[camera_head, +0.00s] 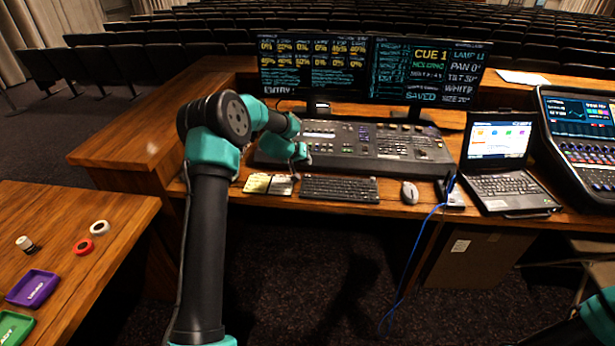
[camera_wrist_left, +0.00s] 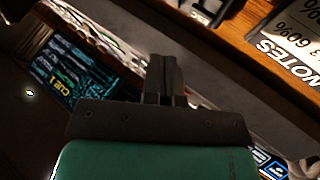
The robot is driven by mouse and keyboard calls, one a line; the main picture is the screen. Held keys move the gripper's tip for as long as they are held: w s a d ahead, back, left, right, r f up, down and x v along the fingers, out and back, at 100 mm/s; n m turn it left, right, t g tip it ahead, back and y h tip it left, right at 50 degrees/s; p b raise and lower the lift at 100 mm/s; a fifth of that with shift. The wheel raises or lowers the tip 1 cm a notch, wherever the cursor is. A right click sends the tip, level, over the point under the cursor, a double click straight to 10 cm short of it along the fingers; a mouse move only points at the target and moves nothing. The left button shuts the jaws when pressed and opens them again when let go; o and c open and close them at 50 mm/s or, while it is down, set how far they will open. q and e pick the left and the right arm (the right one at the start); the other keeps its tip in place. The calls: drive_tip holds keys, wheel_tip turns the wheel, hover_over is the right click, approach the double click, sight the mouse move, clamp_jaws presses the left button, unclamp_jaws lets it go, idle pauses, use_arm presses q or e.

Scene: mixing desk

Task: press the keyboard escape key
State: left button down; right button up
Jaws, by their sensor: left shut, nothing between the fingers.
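The black keyboard (camera_head: 340,189) lies near the front edge of the desk, in front of the mixing console. My left gripper (camera_head: 304,159) is above the desk by the console's lower left part, just behind the keyboard's left end. In the left wrist view my left gripper (camera_wrist_left: 165,78) is shut with nothing in it. I cannot tell from these views whether it touches anything. My right gripper is out of view; only part of my right arm shows at the lower right.
Note cards (camera_head: 269,184) lie left of the keyboard; the notes also show in the left wrist view (camera_wrist_left: 290,45). A mouse (camera_head: 409,192) and a laptop (camera_head: 500,180) are to the right. The console (camera_head: 380,145) and monitors (camera_head: 430,70) stand behind.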

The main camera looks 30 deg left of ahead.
use_arm(q)
drive_tip(key=shift+r, duration=1.05)
